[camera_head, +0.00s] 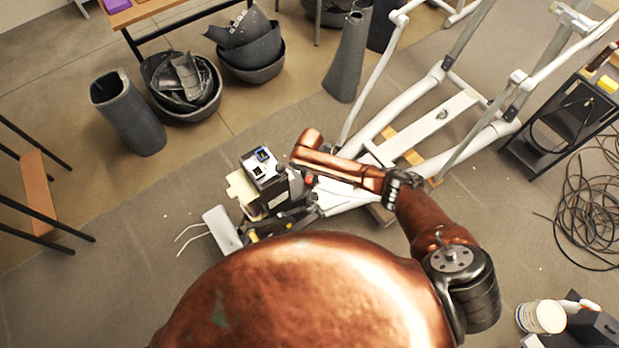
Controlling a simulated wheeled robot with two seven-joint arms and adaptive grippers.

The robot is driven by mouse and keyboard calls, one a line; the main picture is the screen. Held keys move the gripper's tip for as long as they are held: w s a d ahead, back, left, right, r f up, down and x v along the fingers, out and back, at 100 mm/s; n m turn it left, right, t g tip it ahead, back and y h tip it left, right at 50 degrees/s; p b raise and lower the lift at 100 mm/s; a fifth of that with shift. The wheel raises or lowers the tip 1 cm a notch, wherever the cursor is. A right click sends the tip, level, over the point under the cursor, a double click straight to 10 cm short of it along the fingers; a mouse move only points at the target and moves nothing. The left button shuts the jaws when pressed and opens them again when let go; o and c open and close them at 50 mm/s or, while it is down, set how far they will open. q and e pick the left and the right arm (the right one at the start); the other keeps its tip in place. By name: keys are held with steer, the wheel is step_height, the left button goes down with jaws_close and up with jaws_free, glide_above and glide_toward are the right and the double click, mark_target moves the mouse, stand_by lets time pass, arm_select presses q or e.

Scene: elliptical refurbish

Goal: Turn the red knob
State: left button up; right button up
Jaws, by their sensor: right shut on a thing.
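The elliptical machine's drive unit, a dark and white block with a blue part (263,165), sits in the middle of the floor area. A small red spot, which looks like the red knob (309,180), shows at its right side, mostly hidden. My right arm comes in from the right and its copper forearm reaches over the machine. My right gripper (302,186) is at the knob, below the wrist, and is shut on it; the fingers are largely hidden by the forearm. My left gripper is not in view.
The white frame (440,125) of the elliptical stretches to the upper right. Dark shells (183,85) and a dark tube-like cover (128,113) stand at the upper left. Black cable (590,205) lies at the right, with a white tub (541,317) below.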

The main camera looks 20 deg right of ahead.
mark_target(309, 179)
steer(key=shift+n+b, duration=0.35)
steer(key=shift+n, duration=1.25)
steer(key=o, duration=1.2)
steer(key=shift+c, duration=0.2)
steer(key=shift+r, duration=0.15)
step_height(309, 179, up, 12)
